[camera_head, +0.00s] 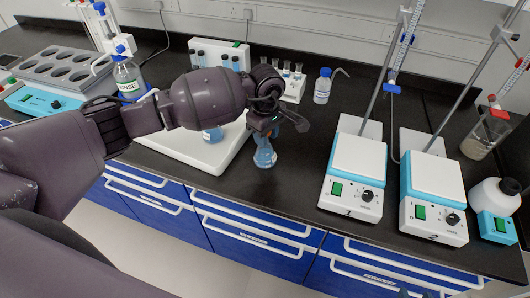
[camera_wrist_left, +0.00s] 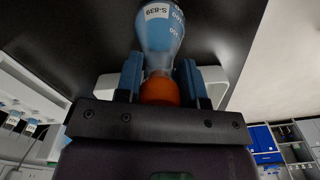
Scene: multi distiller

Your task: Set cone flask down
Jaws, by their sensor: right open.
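In the left wrist view the flask (camera_wrist_left: 161,28) shows a white label and an orange stopper (camera_wrist_left: 160,91). My left gripper (camera_head: 277,122) is above the flask. In the left wrist view its blue fingers (camera_wrist_left: 160,72) flank the flask's neck, shut on it. I cannot tell whether the flask's bottom touches the bench.
The white base (camera_head: 187,148) carries another blue flask (camera_head: 212,135), partly behind my arm. Two hotplates (camera_head: 358,165) (camera_head: 435,185) with stands are to the right. A small bottle (camera_head: 322,86) and a tube rack (camera_head: 293,88) stand behind. The bench between flask and hotplates is clear.

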